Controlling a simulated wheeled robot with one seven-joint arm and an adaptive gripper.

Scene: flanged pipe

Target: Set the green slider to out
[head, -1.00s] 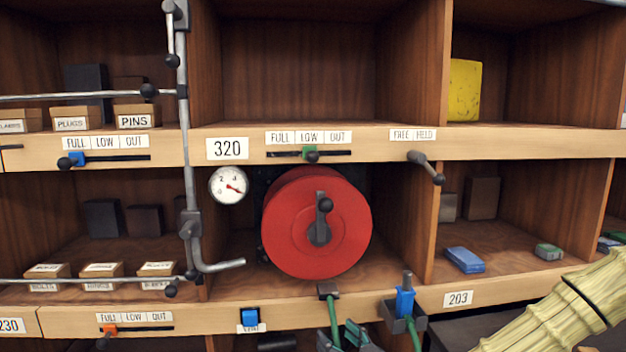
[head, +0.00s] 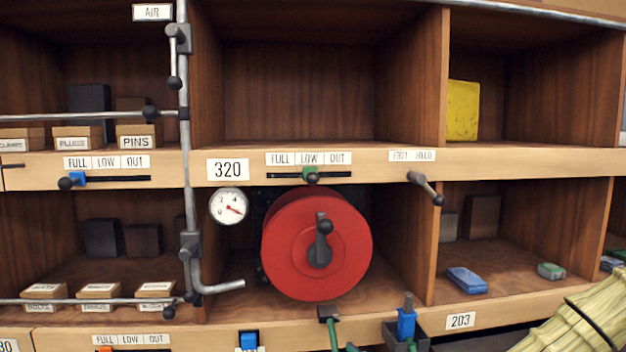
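The green slider (head: 309,172) sits in a dark horizontal slot (head: 335,175) on the front edge of the middle shelf. A dark round knob (head: 312,178) is on its front. The label strip (head: 309,158) above reads FULL, LOW, OUT from left to right. The slider stands under LOW, near the middle of the slot, with OUT to its right. My arm, in a cream ribbed sleeve (head: 590,322), enters at the lower right. I cannot make out my gripper in the head view.
A red reel with a crank (head: 290,245) stands below the slot, by a gauge (head: 230,207). A dark lever (head: 426,188) sticks out at right under FREE/HELD. A vertical grey pipe (head: 186,130) runs at left. A blue slider (head: 78,178) has its own slot there.

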